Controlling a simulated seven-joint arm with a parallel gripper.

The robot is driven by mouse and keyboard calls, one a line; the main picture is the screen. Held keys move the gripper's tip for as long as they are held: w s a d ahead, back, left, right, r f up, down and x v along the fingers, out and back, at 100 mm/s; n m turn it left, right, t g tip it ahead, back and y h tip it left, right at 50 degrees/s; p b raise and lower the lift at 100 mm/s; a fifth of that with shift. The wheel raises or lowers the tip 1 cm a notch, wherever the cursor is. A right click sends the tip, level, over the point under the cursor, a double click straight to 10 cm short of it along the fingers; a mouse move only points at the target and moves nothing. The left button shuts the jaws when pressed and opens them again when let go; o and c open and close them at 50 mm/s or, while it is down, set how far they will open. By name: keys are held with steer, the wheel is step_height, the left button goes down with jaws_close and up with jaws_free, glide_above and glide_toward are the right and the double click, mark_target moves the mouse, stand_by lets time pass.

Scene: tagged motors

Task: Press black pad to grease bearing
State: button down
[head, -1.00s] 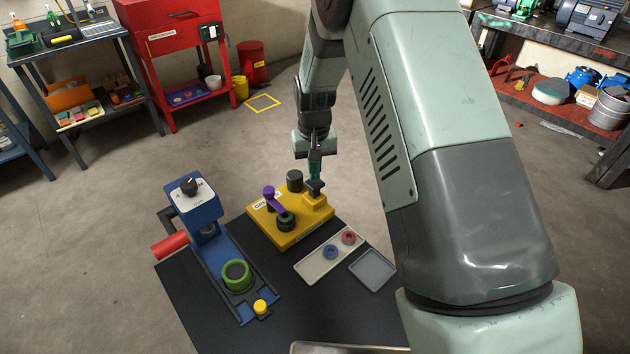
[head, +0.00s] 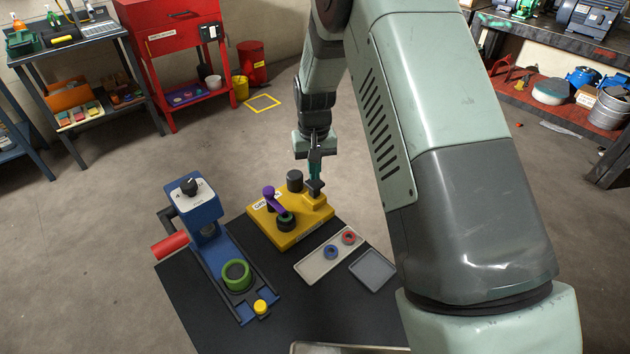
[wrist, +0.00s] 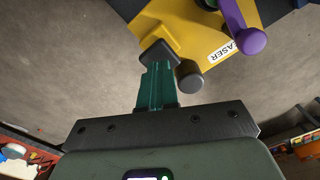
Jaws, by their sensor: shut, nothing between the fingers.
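The yellow greaser (head: 305,232) stands on the dark table. Its black pad (head: 316,188) sits on a raised yellow block at the right rear corner; the pad also shows in the wrist view (wrist: 158,53). A bearing with a green ring (head: 287,217) sits on the greaser's front part, partly under the purple lever (head: 273,198). My gripper (head: 315,178) points down with its teal fingers together and empty. The fingertips are at the black pad, and they overlap its edge in the wrist view (wrist: 157,68). I cannot tell whether they touch or press it.
A black cylinder (head: 295,180) stands on the greaser close beside my fingers. A blue press (head: 207,215) with a green ring (head: 236,273) is to the left. A tray (head: 318,265) holds a blue and a red ring. An empty grey tray (head: 373,269) lies beside it.

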steer(key=shift+f, duration=1.8)
steer(key=shift+r, duration=1.85)
